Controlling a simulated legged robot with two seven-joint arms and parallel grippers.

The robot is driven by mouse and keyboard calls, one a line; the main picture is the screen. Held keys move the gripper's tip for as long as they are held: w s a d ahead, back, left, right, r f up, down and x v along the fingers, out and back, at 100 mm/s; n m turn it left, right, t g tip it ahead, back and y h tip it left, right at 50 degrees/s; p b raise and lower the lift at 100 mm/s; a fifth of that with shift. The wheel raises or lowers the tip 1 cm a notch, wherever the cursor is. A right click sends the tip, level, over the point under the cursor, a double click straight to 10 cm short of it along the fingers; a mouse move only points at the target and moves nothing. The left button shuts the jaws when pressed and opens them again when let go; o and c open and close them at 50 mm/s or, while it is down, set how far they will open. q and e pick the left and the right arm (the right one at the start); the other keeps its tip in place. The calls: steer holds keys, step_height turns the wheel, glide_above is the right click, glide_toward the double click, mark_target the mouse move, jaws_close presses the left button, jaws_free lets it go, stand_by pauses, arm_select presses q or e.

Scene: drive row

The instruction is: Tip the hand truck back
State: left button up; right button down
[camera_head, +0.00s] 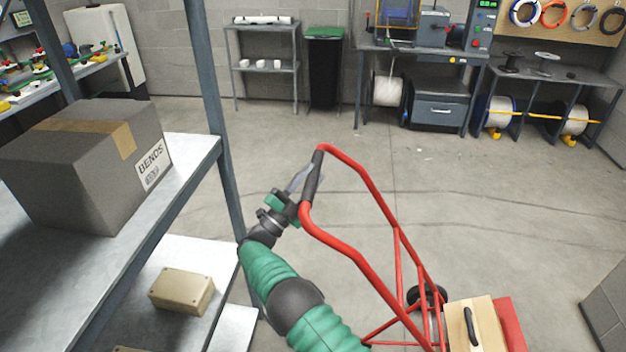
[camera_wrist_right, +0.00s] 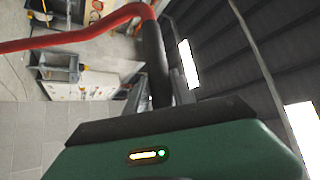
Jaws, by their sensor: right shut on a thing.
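The red hand truck (camera_head: 398,255) stands at the lower right of the head view, its frame slanting up to a black grip (camera_head: 312,175) at the top. A light wooden box (camera_head: 472,325) with a black handle sits low on it, and a dark wheel (camera_head: 427,297) shows behind. My right gripper (camera_head: 303,182) is shut on the black grip. In the right wrist view the grip (camera_wrist_right: 154,60) runs down between the fingers, with the red tube bending away to the left. My left gripper is not in view.
A metal shelf (camera_head: 185,165) with a post stands close on the left, bearing a cardboard box (camera_head: 75,165) and a small tan box (camera_head: 181,290). A grey block (camera_head: 606,310) is at the right edge. The concrete floor (camera_head: 480,190) beyond the truck is clear up to the benches.

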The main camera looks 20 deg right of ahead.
steer(key=shift+w+a+f, duration=0.1)
steer(key=shift+w+a, duration=0.1)
steer(key=shift+a, duration=0.15)
steer(key=c, duration=1.4)
jaws_free()
steer(key=shift+w+f, duration=0.1)
steer(key=o, duration=0.3)
steer(key=shift+w+a+f, duration=0.2)
steer(key=shift+w+a, duration=0.05)
steer(key=shift+w, duration=0.05)
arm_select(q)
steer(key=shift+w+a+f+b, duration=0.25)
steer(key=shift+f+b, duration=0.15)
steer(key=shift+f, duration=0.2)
arm_select(e)
steer(key=v, duration=1.2)
steer(key=shift+s, duration=0.25)
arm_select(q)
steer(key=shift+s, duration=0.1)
arm_select(e)
steer(key=shift+r, duration=0.1)
steer(key=shift+a, duration=0.1)
